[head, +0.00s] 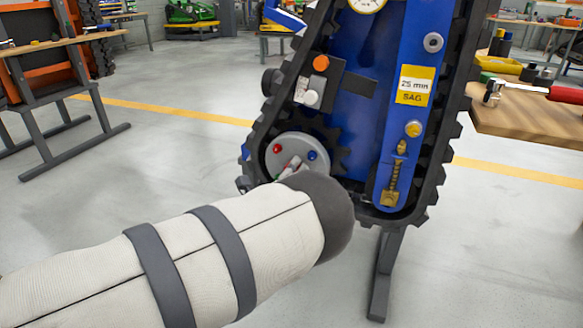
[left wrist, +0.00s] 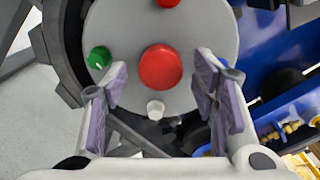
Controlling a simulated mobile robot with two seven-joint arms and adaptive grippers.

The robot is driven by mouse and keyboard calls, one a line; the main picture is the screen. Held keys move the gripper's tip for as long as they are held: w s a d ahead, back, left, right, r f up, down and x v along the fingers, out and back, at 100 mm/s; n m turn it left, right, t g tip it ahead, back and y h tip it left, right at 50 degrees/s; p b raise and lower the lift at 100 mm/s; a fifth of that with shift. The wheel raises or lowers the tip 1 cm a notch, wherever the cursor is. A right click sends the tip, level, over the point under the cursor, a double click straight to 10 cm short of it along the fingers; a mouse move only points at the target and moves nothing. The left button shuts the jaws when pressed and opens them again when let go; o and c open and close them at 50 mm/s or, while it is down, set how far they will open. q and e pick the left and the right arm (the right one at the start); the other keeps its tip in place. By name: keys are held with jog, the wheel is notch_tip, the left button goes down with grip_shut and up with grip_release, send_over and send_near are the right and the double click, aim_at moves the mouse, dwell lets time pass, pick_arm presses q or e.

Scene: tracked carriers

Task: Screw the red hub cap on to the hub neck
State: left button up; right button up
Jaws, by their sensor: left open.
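The large red hub cap (left wrist: 160,67) shows in the left wrist view in front of the round grey hub plate (left wrist: 215,40), between my left gripper's fingers. In the head view the hub plate (head: 276,165) sits on the black toothed sprocket of the blue tracked carrier. My left gripper (left wrist: 160,88) is open, with a finger on either side of the cap and visible gaps to it. The hub neck is not visible, and I cannot tell how the cap sits on it. In the head view my left forearm hides most of the gripper. My right gripper is not in view.
Small knobs surround the cap: green (left wrist: 100,57), white (left wrist: 156,109) and red (left wrist: 168,3); a blue one (head: 311,155) shows in the head view. The black track (head: 450,120) borders the blue frame (head: 375,80). A wooden bench (head: 530,115) stands at right. The left floor is mostly open.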

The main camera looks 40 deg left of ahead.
pick_arm(q)
jog(key=n+p, duration=0.6)
jog(key=n, duration=1.9)
jog(key=shift+n+p, duration=0.3)
jog(key=shift+n, duration=0.1)
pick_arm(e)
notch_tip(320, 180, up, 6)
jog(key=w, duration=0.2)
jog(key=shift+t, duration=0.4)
pick_arm(q)
jog(key=shift+c, duration=0.5)
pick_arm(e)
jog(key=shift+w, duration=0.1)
